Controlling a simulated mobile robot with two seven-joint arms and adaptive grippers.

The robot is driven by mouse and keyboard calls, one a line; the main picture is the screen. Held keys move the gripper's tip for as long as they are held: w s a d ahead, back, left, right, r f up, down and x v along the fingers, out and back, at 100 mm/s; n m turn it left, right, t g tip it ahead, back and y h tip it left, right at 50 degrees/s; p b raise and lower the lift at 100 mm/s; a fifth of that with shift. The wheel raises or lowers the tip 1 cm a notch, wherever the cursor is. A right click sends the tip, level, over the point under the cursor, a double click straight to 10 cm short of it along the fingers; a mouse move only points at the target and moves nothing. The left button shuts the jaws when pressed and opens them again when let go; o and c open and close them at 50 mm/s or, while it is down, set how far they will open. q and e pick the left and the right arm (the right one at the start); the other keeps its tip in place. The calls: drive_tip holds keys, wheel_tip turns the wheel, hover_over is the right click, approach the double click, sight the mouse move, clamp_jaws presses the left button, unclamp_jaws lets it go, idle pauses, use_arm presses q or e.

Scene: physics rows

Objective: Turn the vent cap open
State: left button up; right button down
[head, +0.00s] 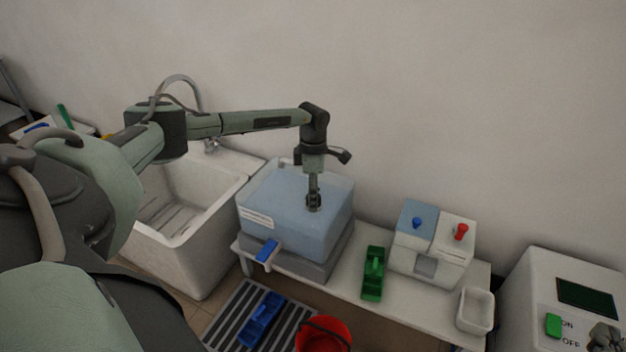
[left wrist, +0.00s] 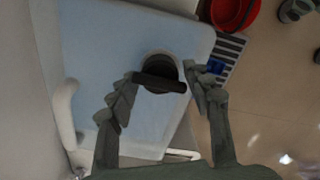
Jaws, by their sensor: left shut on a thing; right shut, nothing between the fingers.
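The dark round vent cap (left wrist: 158,68), with a bar across it, sits on top of the pale blue box lid (left wrist: 110,40). In the head view the blue lid (head: 285,205) rests on a grey base on the white bench. My left gripper (head: 313,202) points straight down at the lid and largely hides the cap there. In the left wrist view my left gripper (left wrist: 161,80) has its fingers on both ends of the cap's bar, shut on it. My right gripper (head: 604,338) is partly in view at the lower right corner, shut and empty.
A white sink (head: 190,225) stands left of the box. Right of it are a green holder (head: 373,273), a box with blue and red knobs (head: 432,245), a small white bin (head: 475,310) and a machine with a screen (head: 585,297). A red bucket (head: 323,335) stands in front.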

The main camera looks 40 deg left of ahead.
use_arm(q)
drive_tip(key=o, duration=0.9)
drive_tip(key=shift+c, duration=0.2)
drive_tip(key=shift+r, duration=0.15)
wheel_tip(320, 180, up, 12)
idle(0.3)
